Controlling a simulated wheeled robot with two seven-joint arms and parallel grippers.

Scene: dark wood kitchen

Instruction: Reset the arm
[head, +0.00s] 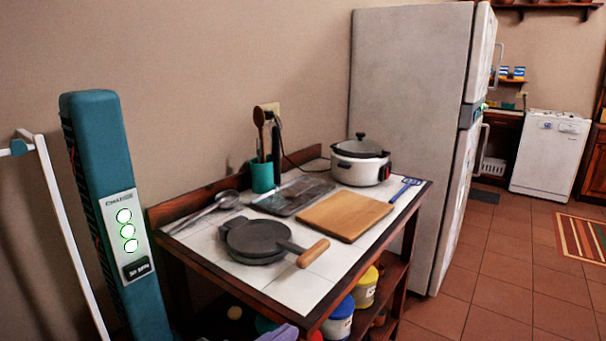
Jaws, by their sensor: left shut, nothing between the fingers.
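Only a small pale purple part at the bottom edge looks like my left gripper (280,333). It is low, just below the near left edge of the table (300,290), and the picture cuts most of it off. I see nothing held in it, and it is shut. My right gripper is not in view.
The table holds a black pan with a wooden handle (258,240), a cutting board (346,215), a white cooker (360,168) and a teal utensil cup (262,178). A tall teal post (105,180) stands left. A fridge (410,120) stands right. Tiled floor (490,270) is open at right.

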